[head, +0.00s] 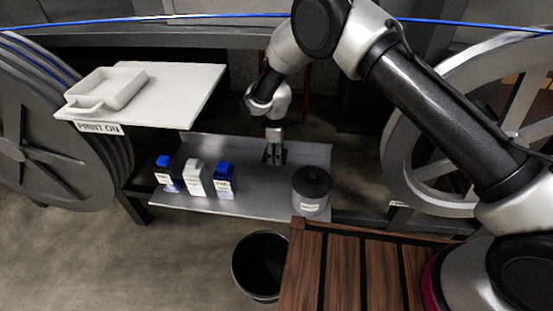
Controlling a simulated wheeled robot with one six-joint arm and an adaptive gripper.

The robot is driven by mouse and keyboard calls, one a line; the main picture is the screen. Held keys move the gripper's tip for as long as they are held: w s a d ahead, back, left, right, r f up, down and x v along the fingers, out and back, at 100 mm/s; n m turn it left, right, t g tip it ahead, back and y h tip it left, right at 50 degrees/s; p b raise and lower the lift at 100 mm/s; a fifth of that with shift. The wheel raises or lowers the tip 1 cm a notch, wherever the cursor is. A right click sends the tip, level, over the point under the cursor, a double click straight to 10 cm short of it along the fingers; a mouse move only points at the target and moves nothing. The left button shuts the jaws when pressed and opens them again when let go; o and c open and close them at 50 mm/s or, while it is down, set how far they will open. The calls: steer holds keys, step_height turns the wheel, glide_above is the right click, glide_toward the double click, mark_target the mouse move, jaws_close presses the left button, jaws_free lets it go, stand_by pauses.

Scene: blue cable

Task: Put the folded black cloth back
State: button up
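My gripper (274,154) points down over the back part of a grey metal shelf (255,204), left of a dark canister. Its dark fingers are small in the view, and I cannot tell whether they are apart or closed. I cannot make out a folded black cloth. Any dark cloth at the fingertips cannot be told apart from the fingers themselves.
The shelf holds several small bottles (196,178) and a dark lidded canister (311,191). A white tray (106,88) sits on a white board (180,88) labelled "PRINT ON". A black bin (261,265) stands on the floor. Large reels (45,140) flank the scene; a blue cable (190,17) crosses above.

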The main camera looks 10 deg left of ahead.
steer(key=shift+f, duration=1.9)
steer(key=shift+f, duration=0.2)
steer(key=o, duration=1.1)
steer(key=shift+c, duration=0.2)
step_height(320, 180, up, 8)
steer(key=shift+f, duration=0.1)
steer(key=shift+s, duration=0.1)
